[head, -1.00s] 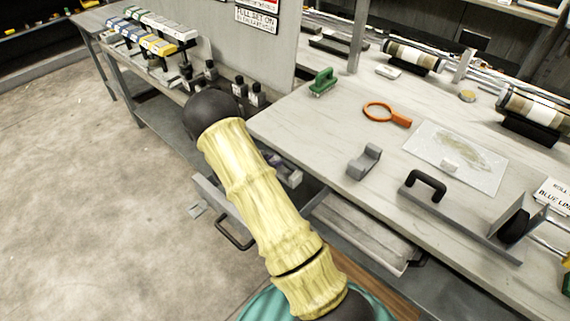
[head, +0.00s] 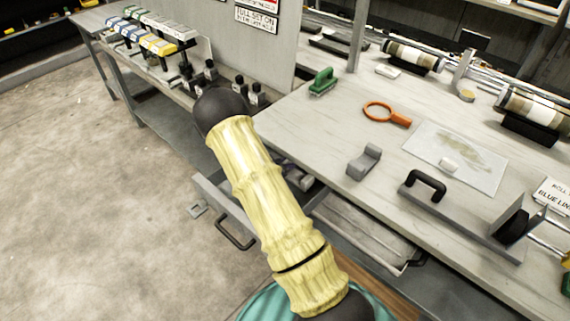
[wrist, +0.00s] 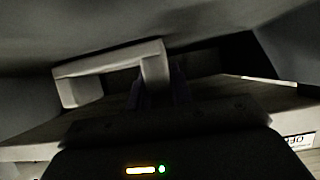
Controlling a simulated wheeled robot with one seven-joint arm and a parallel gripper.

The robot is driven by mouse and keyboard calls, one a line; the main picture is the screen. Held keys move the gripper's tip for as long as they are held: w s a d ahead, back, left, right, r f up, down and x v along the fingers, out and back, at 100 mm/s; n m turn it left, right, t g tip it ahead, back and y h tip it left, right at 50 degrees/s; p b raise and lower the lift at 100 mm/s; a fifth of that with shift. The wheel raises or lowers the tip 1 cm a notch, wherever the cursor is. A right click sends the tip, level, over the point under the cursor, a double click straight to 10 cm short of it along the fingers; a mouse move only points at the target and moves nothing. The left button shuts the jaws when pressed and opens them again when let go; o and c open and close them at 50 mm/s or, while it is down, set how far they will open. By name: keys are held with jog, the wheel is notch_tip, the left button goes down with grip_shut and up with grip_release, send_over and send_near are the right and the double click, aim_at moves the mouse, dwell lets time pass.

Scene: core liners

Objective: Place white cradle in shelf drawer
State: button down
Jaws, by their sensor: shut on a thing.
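In the wrist view, my gripper (wrist: 165,92) is shut on a pale, bracket-shaped piece, which looks like the white cradle (wrist: 108,60). The cradle is tilted, with one leg at the fingers and the other hanging at the left. Dark, shaded surfaces surround it; whether it touches any of them I cannot tell. In the head view, my arm hides the gripper and the cradle. A pulled-out grey drawer (head: 209,192) with a dark handle shows below the bench, partly behind my arm. A second open drawer (head: 365,232) is to its right.
The workbench (head: 320,125) carries a grey cradle-shaped block (head: 364,161), a green-handled brush (head: 322,81), an orange magnifier (head: 387,114) and a black-handled tool (head: 425,184).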

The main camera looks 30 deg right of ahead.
jog(key=shift+f, duration=0.2)
jog(key=c, duration=1.3)
grip_release()
jog(key=shift+o, duration=0.2)
jog(key=shift+r, duration=0.1)
jog(key=shift+a+r, duration=0.1)
jog(key=shift+r, duration=0.05)
jog(key=v, duration=0.7)
jog(key=shift+a, duration=0.2)
